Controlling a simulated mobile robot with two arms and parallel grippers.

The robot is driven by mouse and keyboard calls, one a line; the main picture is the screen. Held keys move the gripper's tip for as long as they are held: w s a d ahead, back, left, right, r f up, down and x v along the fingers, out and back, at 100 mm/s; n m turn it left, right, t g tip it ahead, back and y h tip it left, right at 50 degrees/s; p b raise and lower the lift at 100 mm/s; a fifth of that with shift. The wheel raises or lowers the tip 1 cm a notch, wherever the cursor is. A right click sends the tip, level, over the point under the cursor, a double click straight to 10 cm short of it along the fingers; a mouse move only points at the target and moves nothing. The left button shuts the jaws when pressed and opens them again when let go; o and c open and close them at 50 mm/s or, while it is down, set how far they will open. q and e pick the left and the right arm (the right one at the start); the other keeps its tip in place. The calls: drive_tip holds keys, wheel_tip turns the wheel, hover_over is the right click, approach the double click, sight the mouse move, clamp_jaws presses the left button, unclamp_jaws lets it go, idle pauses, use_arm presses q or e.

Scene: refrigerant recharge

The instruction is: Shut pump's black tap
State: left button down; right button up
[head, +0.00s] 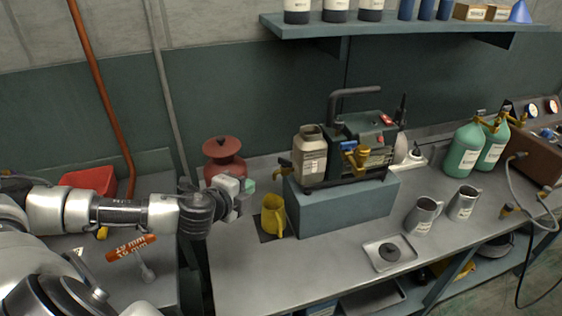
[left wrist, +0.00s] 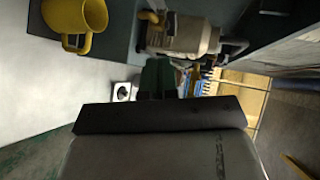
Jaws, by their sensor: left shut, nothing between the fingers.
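The pump (head: 362,140) stands on a blue-grey block (head: 345,206) on the bench, with a beige bottle (head: 311,155) at its left side. A brass tap with a dark handle (head: 283,169) sticks out left of the bottle, above a yellow jug (head: 272,214). A second brass tap with a blue handle (head: 353,152) is on the pump's front. My left gripper (head: 248,187) is shut and empty, left of the dark-handled tap and apart from it. In the left wrist view its fingertips (left wrist: 155,76) point towards the bottle (left wrist: 186,36), and brass fittings (left wrist: 151,17) show beside it.
A red-brown vessel (head: 223,160) stands close behind my left gripper. Two grey mugs (head: 422,216) (head: 464,204) and a small tray (head: 372,262) lie to the right. Green cylinders (head: 464,150) stand further right. The bench front is clear below the jug.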

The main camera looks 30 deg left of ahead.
use_arm(q)
drive_tip(key=p, duration=0.5)
approach(280, 162)
drive_tip(key=shift+m+h, duration=0.3)
drive_tip(key=shift+m, duration=0.1)
drive_tip(key=x, duration=0.7)
drive_tip(key=shift+w+a, duration=0.1)
drive_tip(key=shift+w, duration=0.05)
drive_tip(key=shift+a, duration=0.15)
